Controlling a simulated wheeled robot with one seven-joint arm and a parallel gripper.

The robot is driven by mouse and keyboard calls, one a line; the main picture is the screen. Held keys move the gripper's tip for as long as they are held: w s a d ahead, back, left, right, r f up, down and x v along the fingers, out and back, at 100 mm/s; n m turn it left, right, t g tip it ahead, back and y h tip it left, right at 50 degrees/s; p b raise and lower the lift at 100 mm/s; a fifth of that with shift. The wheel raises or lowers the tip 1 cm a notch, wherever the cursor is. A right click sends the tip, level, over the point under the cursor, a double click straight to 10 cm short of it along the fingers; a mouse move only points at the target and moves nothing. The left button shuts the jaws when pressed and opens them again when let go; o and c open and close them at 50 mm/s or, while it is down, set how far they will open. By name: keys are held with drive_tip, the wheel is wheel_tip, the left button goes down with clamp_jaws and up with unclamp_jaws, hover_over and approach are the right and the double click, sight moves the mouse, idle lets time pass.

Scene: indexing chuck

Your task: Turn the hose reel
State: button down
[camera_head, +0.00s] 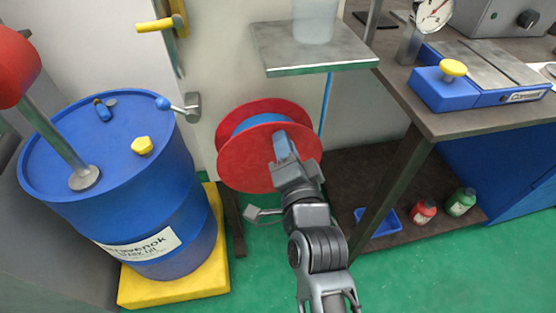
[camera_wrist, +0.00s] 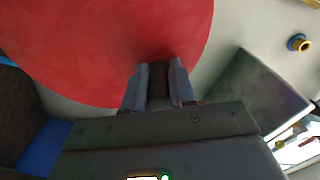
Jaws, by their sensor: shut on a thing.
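The hose reel (camera_head: 238,160) has red round side discs and a blue hose wound between them. It stands low against the wall, below a small metal shelf. My gripper (camera_head: 286,148) is at the front disc, right of its middle. In the wrist view the red disc (camera_wrist: 110,45) fills the upper left. My gripper (camera_wrist: 158,68) has its two fingers close around a dark piece at the disc's lower right. That piece looks like the reel's handle, mostly hidden between the fingers.
A blue drum (camera_head: 150,215) on a yellow base (camera_head: 175,290) stands at the left. A metal shelf (camera_head: 315,62) juts out above the reel. A workbench (camera_head: 465,122) stands at the right, with red and green bottles (camera_head: 461,202) below. Green floor in front is clear.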

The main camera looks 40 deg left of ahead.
sight(308, 157)
drive_tip(key=shift+d+f, duration=0.1)
drive_tip(key=shift+d, duration=0.05)
